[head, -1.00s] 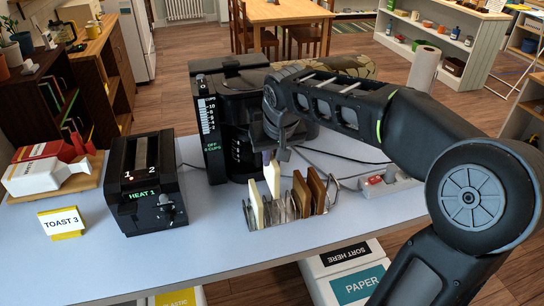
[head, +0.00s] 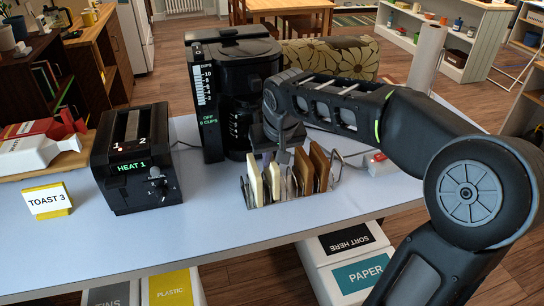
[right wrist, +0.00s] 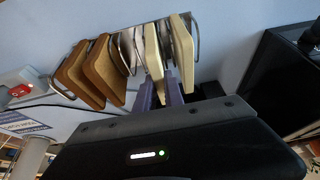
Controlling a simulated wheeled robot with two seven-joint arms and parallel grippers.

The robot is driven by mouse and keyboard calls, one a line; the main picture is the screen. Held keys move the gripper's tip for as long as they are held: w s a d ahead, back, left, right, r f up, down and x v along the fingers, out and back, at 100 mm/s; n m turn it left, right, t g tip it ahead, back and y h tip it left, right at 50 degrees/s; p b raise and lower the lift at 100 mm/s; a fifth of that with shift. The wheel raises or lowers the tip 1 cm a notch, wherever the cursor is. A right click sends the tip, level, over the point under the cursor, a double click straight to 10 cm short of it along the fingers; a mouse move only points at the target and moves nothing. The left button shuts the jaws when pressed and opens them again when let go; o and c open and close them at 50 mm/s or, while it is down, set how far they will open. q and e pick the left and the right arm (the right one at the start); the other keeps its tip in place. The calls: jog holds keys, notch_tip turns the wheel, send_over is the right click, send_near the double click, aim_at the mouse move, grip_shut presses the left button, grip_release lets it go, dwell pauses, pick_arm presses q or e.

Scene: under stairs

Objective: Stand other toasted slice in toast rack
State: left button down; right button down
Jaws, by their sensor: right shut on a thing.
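The wire toast rack (head: 340,163) stands on the blue-grey table with two pale slices at its left and two brown slices at its right. My right gripper (head: 282,156) is above the rack, pointing down, shut on the inner pale slice (head: 275,181). This slice stands upright in the rack at about the height of the outer pale slice (head: 255,180). In the right wrist view the purple fingers (right wrist: 162,92) are at the held slice (right wrist: 153,60). The brown slices (head: 319,168) stand beside it, apart from the fingers. My left gripper is out of view.
A black toaster (head: 137,160) reading HEAT 1 stands left of the rack. A coffee maker (head: 235,90) stands close behind the rack. A TOAST 3 sign (head: 47,201) is at the left. The table is clear in front of the rack.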

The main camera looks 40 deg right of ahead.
jog(key=shift+f, duration=0.4)
jog(key=c, duration=1.4)
grip_release()
jog(key=shift+o, duration=0.4)
jog(key=o, duration=0.4)
jog(key=shift+o, duration=0.2)
notch_tip(320, 180, up, 8)
jog(key=p, duration=0.5)
jog(key=shift+p, duration=0.3)
